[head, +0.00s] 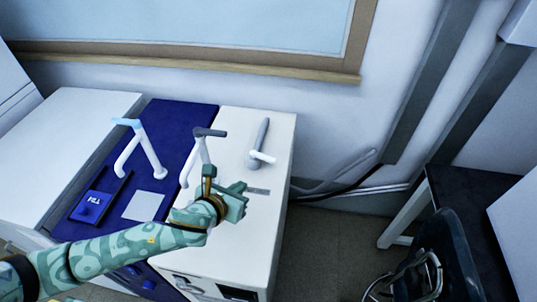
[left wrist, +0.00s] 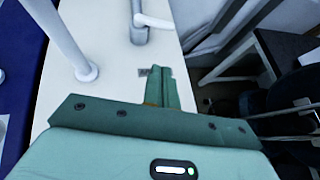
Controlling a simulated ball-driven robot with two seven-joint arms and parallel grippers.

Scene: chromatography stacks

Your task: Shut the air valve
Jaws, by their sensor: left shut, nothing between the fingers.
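A grey post with a white lever (head: 262,156) stands on the white bench top at the right; it looks like the air valve. In the left wrist view the white lever (left wrist: 152,21) crosses the grey post near the top edge. A small dark label (head: 257,191) lies on the bench in front of it, too small to read surely. My left gripper (head: 242,188) is shut and empty, just in front of the post and beside the label, apart from the lever. In the left wrist view its fingertips (left wrist: 158,70) partly cover the label. My right gripper is out of view.
A white tap with a grey top (head: 210,132) stands left of the post, close to my left gripper. A white tap with a light-blue top (head: 127,122) stands on the dark blue panel (head: 170,118). A dark chair (head: 445,260) and a dark-topped table (head: 470,195) are at the right.

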